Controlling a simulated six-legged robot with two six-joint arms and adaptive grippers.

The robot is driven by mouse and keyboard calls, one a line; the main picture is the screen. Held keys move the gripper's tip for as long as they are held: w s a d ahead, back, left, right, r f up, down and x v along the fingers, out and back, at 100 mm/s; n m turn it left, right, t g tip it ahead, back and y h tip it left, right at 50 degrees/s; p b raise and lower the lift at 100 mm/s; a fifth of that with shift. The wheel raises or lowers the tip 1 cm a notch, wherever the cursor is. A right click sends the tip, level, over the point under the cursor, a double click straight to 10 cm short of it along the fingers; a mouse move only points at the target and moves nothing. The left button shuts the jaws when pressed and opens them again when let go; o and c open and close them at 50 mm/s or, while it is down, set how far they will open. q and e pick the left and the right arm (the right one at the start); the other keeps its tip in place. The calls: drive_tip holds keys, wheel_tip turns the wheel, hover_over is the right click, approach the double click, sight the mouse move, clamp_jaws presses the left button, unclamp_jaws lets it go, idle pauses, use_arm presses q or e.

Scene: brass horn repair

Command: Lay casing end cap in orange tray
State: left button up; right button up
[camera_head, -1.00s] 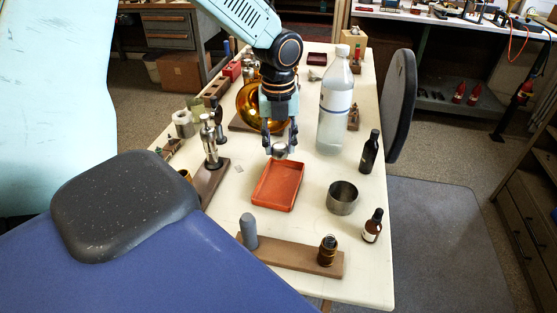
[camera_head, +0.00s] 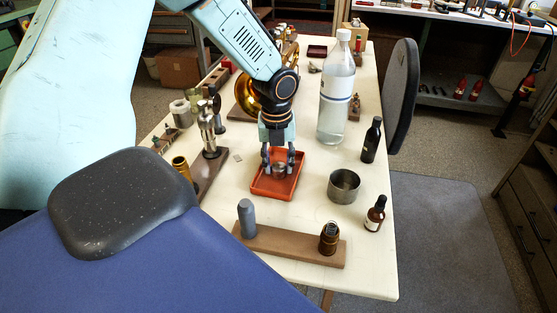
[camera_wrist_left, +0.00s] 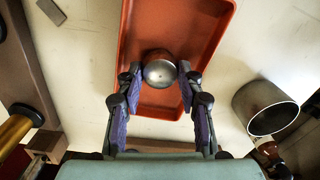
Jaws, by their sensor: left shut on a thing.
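The casing end cap (camera_head: 280,169) is a small round silvery metal cap. My left gripper (camera_head: 281,165) is shut on it, fingers pointing down, over the orange tray (camera_head: 262,188). In the left wrist view the cap (camera_wrist_left: 159,72) sits between the two fingertips of the left gripper (camera_wrist_left: 158,78), with the orange tray (camera_wrist_left: 205,35) behind it. The cap is low within the tray's outline; I cannot tell whether it touches the tray floor. The tray holds nothing else that I can see. My right gripper is not in view.
A metal cup (camera_head: 343,187) stands right of the tray. A clear bottle (camera_head: 337,95) and two dark bottles (camera_head: 371,140) (camera_head: 375,213) stand to the right. A wooden board (camera_head: 285,246) with a grey peg lies in front. A valve stand (camera_head: 208,130) is at left.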

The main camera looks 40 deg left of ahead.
sight(278, 167)
use_arm(q)
drive_tip(key=shift+w+a+f, duration=0.1)
drive_tip(key=shift+w, duration=0.1)
drive_tip(key=o, duration=0.6)
drive_tip(key=shift+o, duration=1.2)
drive_tip(key=shift+s, duration=0.15)
drive_tip(key=shift+o, duration=0.4)
wheel_tip(278, 167, up, 12)
drive_tip(key=p, duration=0.4)
drive_tip(key=shift+s, duration=0.15)
